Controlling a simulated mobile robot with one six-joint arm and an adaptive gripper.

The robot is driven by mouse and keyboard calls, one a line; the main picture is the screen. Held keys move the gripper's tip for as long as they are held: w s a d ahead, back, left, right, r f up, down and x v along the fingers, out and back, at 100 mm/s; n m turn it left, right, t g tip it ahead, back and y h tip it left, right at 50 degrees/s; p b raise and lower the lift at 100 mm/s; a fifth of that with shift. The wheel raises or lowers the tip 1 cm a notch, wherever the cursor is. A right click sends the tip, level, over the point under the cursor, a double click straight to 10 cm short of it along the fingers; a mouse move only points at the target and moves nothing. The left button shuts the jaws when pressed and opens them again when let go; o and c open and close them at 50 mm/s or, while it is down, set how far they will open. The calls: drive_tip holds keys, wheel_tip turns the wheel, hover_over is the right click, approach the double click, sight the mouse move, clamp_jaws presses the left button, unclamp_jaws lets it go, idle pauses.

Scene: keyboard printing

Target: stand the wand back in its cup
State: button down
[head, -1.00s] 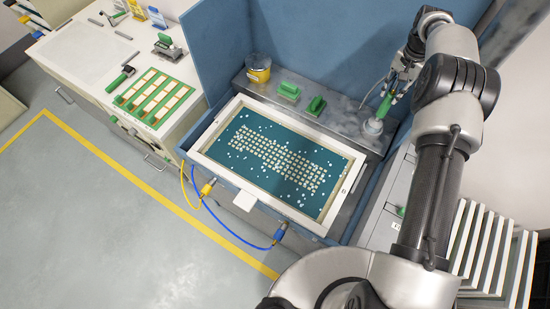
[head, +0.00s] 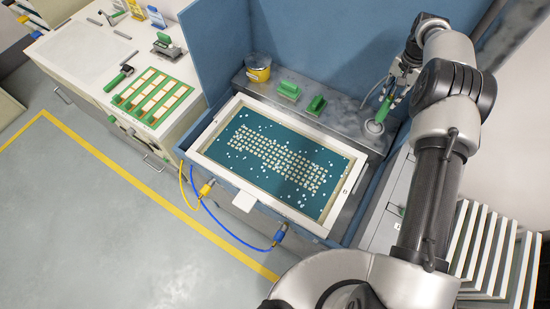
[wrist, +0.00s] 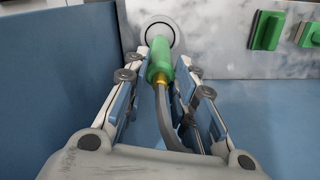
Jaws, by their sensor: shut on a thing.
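The wand has a green handle (head: 385,107), a brass-coloured fitting and a grey hose, clearest in the wrist view (wrist: 160,66). My gripper (head: 392,90) is shut on the handle; in the wrist view its fingers (wrist: 166,58) flank it. The pale round cup (head: 373,128) is on the right end of the grey ledge; its rim also shows in the wrist view (wrist: 173,24). The wand is tilted, its far end over the cup's mouth in both views. I cannot tell whether the tip is inside the cup.
Two green-handled blocks (head: 289,90) (head: 316,105) and a yellow-banded tub (head: 258,70) stand on the grey ledge (head: 345,118) left of the cup. A framed screen (head: 222,113) with small pale tiles lies in front. The blue wall (head: 330,50) rises close behind.

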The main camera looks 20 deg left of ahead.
drive_tip(key=shift+f+b, duration=0.8)
drive_tip(key=shift+f, duration=0.45)
drive_tip(key=c, duration=1.2)
unclamp_jaws()
drive_tip(key=shift+c, duration=0.2)
wheel_tip(320, 180, up, 6)
drive_tip(key=p, duration=0.3)
drive_tip(key=shift+r, duration=0.1)
wheel_tip(320, 180, up, 12)
